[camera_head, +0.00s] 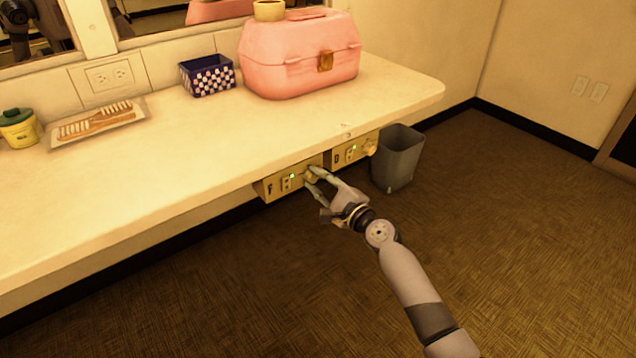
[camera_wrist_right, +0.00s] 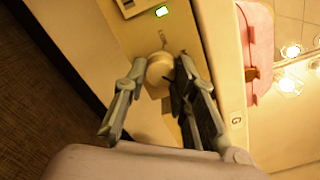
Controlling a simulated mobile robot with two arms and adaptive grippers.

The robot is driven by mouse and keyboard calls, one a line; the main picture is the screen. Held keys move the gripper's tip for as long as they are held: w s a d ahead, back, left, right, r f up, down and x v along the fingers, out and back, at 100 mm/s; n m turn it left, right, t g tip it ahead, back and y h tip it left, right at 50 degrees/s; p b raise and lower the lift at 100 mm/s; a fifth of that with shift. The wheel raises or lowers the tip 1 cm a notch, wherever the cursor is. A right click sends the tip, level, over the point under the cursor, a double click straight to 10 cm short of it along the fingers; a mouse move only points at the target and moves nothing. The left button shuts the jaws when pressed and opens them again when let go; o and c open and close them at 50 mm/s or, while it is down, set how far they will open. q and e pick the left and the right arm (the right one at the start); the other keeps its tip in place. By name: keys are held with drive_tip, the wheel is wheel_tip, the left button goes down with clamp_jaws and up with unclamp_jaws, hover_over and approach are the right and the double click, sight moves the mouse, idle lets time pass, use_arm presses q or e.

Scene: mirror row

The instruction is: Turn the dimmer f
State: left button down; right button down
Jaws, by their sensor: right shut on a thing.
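The dimmer F (camera_head: 272,189) is a box under the counter's front edge, with a letter F, a small green light and a round knob. My right gripper (camera_head: 313,180) is at the knob of dimmer F, with its fingers on either side of it. In the right wrist view the pale knob (camera_wrist_right: 160,70) sits between the fingertips of my right gripper (camera_wrist_right: 160,78), which is shut on it. The green light (camera_wrist_right: 161,12) of the box shows lit above the knob there. My left gripper is not in view.
A second dimmer box, D (camera_head: 342,156), sits just right of F. A grey bin (camera_head: 398,158) stands on the floor beyond it. On the counter (camera_head: 190,150) are a pink case (camera_head: 300,60), a checked blue basket (camera_head: 207,76), a tray with combs (camera_head: 97,121) and a lidded jar (camera_head: 18,128).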

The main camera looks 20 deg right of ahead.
drive_tip(key=n+b, duration=0.1)
drive_tip(key=n, duration=0.2)
drive_tip(key=shift+f, duration=0.1)
drive_tip(key=n, duration=0.3)
drive_tip(key=shift+b, duration=0.4)
drive_tip(key=n, duration=0.2)
drive_tip(key=shift+n, duration=2.7)
drive_tip(key=n, duration=0.2)
drive_tip(key=shift+n, duration=0.4)
drive_tip(key=shift+n+p, duration=0.3)
drive_tip(key=shift+n, duration=0.1)
drive_tip(key=n+p, duration=0.1)
drive_tip(key=n, duration=0.3)
drive_tip(key=shift+p, duration=0.35)
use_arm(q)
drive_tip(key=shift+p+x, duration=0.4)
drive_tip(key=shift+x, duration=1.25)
use_arm(e)
drive_tip(key=shift+n, duration=1)
